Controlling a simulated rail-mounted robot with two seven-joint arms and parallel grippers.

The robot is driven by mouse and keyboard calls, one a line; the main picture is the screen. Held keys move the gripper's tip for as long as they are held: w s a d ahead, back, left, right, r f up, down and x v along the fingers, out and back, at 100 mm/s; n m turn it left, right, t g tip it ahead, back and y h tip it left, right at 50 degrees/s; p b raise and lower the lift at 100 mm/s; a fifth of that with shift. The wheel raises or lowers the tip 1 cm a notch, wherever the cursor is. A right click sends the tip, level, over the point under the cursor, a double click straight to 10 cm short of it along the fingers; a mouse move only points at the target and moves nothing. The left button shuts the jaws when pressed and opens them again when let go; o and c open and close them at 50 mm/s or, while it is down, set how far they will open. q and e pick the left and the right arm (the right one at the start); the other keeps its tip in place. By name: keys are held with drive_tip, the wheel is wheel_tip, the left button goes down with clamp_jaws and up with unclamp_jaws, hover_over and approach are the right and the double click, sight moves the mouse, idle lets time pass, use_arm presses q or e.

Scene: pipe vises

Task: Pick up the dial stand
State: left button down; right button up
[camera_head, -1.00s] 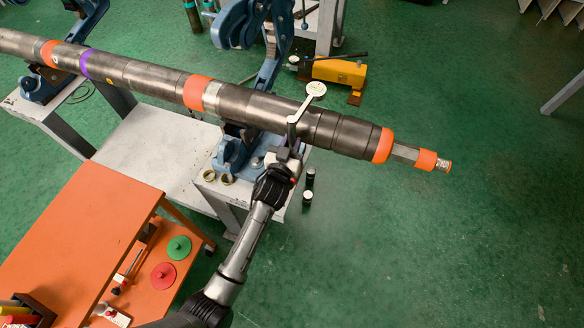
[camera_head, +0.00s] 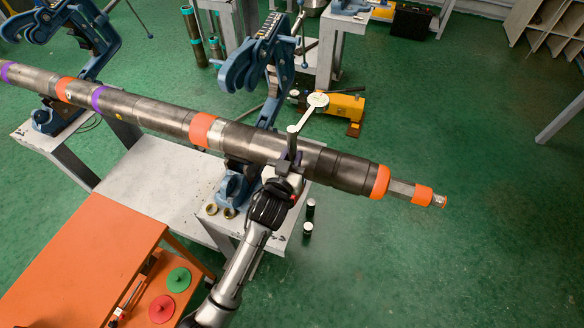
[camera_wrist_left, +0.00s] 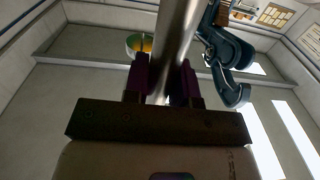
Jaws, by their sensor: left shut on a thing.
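The dial stand shows in the head view with its round white dial (camera_head: 318,100), a pale slanting arm (camera_head: 304,119) and a dark upright post (camera_head: 292,142). My left gripper (camera_head: 285,168) is shut on the lower part of the stand. My right gripper is out of view.
Blue pipe vises (camera_head: 240,185) hold the pipe on pale stands (camera_head: 150,175); one open blue jaw (camera_head: 240,72) rises behind the pipe. Two brass rings (camera_head: 220,211) lie beside the vise base. An orange cart (camera_head: 85,250) stands at lower left.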

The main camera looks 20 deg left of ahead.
sight(291, 153)
use_arm(q)
wheel_tip(291, 153, up, 16)
drive_tip(key=p, duration=0.2)
drive_tip(key=shift+r+p, duration=0.2)
drive_tip(key=shift+p, duration=0.2)
drive_tip(key=f+b, duration=0.1)
drive_tip(key=f, duration=0.3)
drive_tip(key=s+f+b, duration=0.1)
drive_tip(key=f+b, duration=0.1)
drive_tip(key=f, duration=0.2)
drive_tip(key=s+f+b, duration=0.1)
drive_tip(key=f+b, duration=0.1)
drive_tip(key=f, duration=0.3)
drive_tip(key=shift+s+d, duration=0.15)
drive_tip(key=shift+s, duration=0.1)
wheel_tip(291, 153, down, 5)
drive_tip(key=s+a+n+y+b, duration=0.1)
drive_tip(key=s+a+y+b, duration=0.1)
drive_tip(key=b, duration=0.1)
drive_tip(key=shift+s+a+f+b, duration=0.15)
drive_tip(key=shift+s+a+b, duration=0.05)
drive_tip(key=shift+s+b, duration=0.15)
drive_tip(key=shift+f, duration=0.15)
